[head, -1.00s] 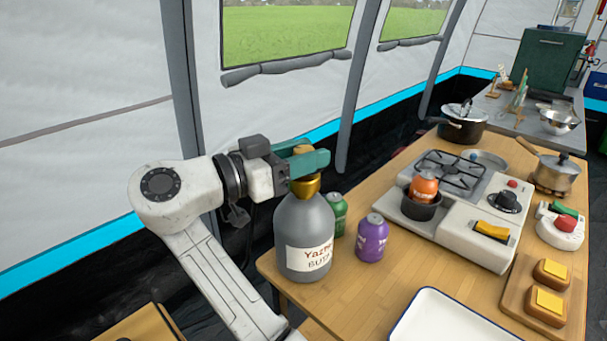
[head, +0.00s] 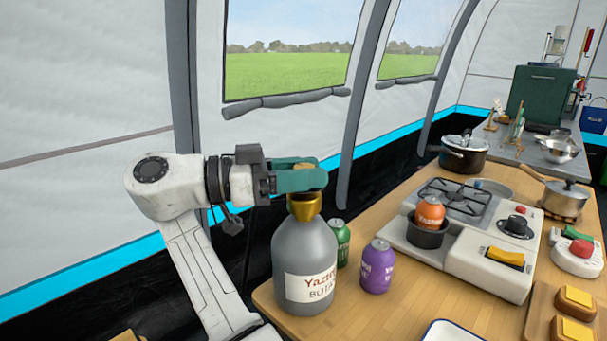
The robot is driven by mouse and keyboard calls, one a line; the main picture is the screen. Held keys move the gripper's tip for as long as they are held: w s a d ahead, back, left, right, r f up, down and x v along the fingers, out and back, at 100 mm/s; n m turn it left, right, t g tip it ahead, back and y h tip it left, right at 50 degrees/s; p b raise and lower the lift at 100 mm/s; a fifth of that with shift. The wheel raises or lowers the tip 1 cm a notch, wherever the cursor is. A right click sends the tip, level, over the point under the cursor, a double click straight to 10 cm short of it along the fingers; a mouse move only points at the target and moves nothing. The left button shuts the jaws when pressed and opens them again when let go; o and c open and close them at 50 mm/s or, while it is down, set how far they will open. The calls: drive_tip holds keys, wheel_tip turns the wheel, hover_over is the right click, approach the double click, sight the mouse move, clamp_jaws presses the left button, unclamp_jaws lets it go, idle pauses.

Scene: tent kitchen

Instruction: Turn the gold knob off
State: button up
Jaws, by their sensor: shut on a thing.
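The gold knob (head: 305,207) sits on top of a grey gas bottle (head: 306,252) with a white label, upright at the table's left corner. My gripper (head: 303,177) has green fingers and comes in from the left at the top of the bottle. The fingers are shut on the upper part of the knob. They hide some of it; its gold collar shows below them and a small part shows between them.
A green can (head: 341,243) and a purple can (head: 377,268) stand just right of the bottle. A stove (head: 463,260) carries a pot with an orange can in it. A white tray (head: 468,332) lies at the front edge of view.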

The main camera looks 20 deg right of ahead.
drive_tip(key=o, duration=0.9)
wheel_tip(320, 180, up, 3)
drive_tip(key=shift+f, duration=0.1)
drive_tip(key=s+r, duration=0.3)
drive_tip(key=s, duration=0.1)
drive_tip(key=s+r+p, duration=0.1)
drive_tip(key=s+r, duration=0.2)
drive_tip(key=s, duration=0.2)
drive_tip(key=s+r+p, duration=0.1)
drive_tip(key=s+r, duration=0.3)
drive_tip(key=s, duration=0.1)
drive_tip(key=shift+r, duration=0.1)
